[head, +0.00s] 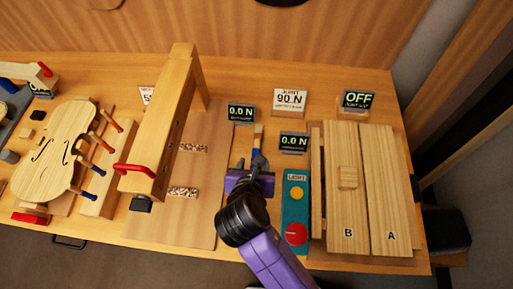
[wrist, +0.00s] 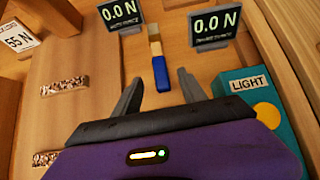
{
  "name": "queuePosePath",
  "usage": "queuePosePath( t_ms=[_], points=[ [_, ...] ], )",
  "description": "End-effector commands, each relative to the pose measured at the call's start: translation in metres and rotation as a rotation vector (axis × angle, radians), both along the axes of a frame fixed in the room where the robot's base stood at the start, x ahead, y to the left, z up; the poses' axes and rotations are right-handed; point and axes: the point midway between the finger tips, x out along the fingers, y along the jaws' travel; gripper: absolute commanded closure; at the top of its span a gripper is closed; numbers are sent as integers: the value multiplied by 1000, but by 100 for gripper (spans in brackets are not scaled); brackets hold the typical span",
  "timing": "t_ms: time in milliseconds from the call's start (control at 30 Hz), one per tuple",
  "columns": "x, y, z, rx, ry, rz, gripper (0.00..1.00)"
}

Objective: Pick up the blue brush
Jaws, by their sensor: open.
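The blue brush (head: 257,140) lies on the bench in front of the two small force displays, with its pale end pointing to the back. In the wrist view the brush (wrist: 160,73) shows a blue handle toward me and a pale upper part. My gripper (head: 258,163) is at the near end of the brush, and its fingers overlap part of the handle in the head view. In the wrist view my gripper (wrist: 159,86) is open, with the blue handle end in line with the gap between the fingers. I cannot tell the height of the fingers above the bench.
A teal LIGHT box (head: 295,211) with yellow and red buttons stands close on the right. Force displays (head: 241,113) (head: 293,142) stand behind. Wooden boards A (head: 388,190) and B (head: 347,215) lie at right. A wooden beam with a red handle (head: 135,169) and a violin body (head: 58,150) are at left.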

Motion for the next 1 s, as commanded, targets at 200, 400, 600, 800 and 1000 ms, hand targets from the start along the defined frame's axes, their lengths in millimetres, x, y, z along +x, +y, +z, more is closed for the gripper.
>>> queuePosePath(
  t_ms=[200, 400, 600, 800, 1000],
  points=[
    [18, -1, -12, 1, 0, -3, 51],
    [41, -1, -29, 2, 1, -2, 51],
    [51, -2, -39, 4, 0, -1, 51],
    [51, -2, -40, 5, -1, -2, 51],
    [51, -2, -40, 5, 0, -2, 86]
  ],
)
